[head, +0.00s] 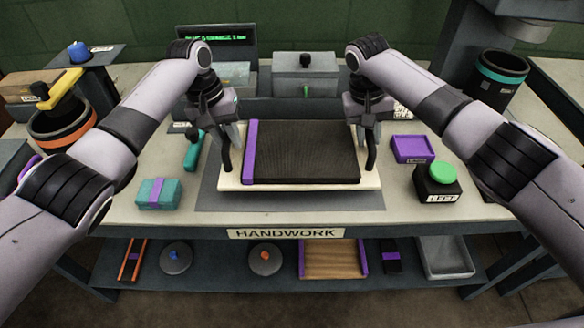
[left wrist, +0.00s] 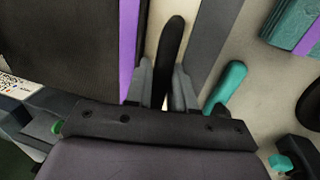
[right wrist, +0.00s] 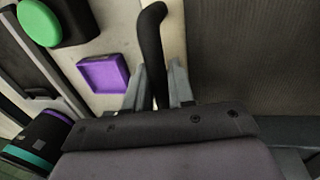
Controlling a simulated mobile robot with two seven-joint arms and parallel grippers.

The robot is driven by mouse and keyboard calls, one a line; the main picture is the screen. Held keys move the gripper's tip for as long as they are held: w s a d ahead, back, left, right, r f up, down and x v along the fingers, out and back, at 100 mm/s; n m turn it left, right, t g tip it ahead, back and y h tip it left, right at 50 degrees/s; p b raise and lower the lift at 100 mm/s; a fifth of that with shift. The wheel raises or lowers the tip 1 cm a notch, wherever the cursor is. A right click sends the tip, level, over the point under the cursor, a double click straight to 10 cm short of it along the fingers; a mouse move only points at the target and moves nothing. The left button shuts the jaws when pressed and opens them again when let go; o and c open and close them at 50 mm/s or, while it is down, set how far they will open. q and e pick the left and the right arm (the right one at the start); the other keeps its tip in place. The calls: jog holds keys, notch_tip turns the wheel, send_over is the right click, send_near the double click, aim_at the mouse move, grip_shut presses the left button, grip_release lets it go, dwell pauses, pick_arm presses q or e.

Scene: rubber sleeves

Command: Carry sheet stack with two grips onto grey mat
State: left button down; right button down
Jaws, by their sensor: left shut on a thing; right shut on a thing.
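The sheet stack (head: 305,153) is dark with a purple strip (head: 250,153) along its left edge. It lies flat on a cream board (head: 300,186) with a black upright grip at each end. My left gripper (head: 228,143) is shut on the left grip, which stands between the fingers in the left wrist view (left wrist: 170,50). My right gripper (head: 372,140) is shut on the right grip, also seen in the right wrist view (right wrist: 151,40). The grey mat (head: 290,202) shows under the board's front and left side. I cannot tell whether the board touches it.
A teal block with a purple band (head: 158,193) and a teal tool (head: 193,152) lie left of the mat. A purple tray (head: 412,149) and a black box with a green button (head: 438,186) stand right. Grey boxes (head: 305,75) stand behind.

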aim_at(232, 154)
pick_arm(q)
jog(key=shift+w+r, duration=0.1)
pick_arm(e)
jog(key=shift+w+d+r, duration=0.1)
jog(key=shift+d, duration=0.05)
pick_arm(q)
jog(key=shift+f, duration=0.25)
pick_arm(e)
jog(key=shift+f, duration=0.25)
